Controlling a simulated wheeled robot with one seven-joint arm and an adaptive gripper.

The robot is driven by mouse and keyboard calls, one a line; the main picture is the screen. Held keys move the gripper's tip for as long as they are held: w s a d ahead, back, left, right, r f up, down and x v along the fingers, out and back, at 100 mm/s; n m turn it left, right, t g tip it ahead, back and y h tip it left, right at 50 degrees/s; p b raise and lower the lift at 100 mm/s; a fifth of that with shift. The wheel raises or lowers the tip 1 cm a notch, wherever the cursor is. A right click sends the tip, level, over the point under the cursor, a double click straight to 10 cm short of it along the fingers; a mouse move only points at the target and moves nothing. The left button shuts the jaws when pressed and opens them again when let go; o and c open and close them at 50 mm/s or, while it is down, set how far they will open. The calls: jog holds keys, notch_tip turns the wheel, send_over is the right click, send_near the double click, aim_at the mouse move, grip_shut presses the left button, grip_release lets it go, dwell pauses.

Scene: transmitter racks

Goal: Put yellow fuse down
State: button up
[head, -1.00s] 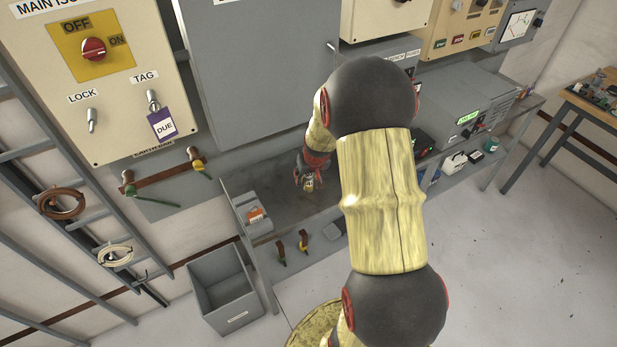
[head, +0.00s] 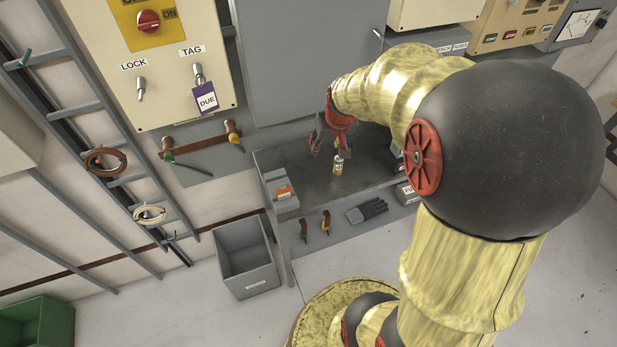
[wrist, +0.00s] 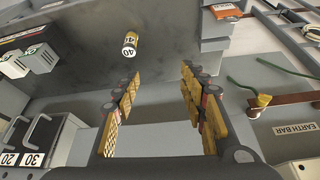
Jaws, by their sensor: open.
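The yellow fuse (head: 338,165) stands upright on the dark bench top (head: 300,180) in the head view. In the wrist view the fuse (wrist: 130,45) shows a white end marked 40 and lies beyond the fingertips, apart from them. My gripper (head: 330,146) is open and empty, just above and behind the fuse in the head view. In the wrist view my gripper (wrist: 158,78) has its two yellow-padded fingers spread with clear space between them.
A grey tray with an orange label (head: 282,192) sits at the bench's left end. A grey bin (head: 246,258) stands on the floor. Fuse-like blocks marked 20 and 30 (wrist: 35,145) show in the wrist view.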

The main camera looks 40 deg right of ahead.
jog(key=s+a+r+n, duration=0.2)
jog(key=s+a+r, duration=0.3)
jog(key=a+r, duration=0.55)
jog(key=s+a+r+n+t+y, duration=0.1)
jog(key=s+a+r+n, duration=0.1)
jog(key=s+a, duration=0.9)
jog(key=shift+s+a+r+y, duration=0.25)
jog(key=shift+s+r+y, duration=0.05)
jog(key=shift+s+r, duration=0.35)
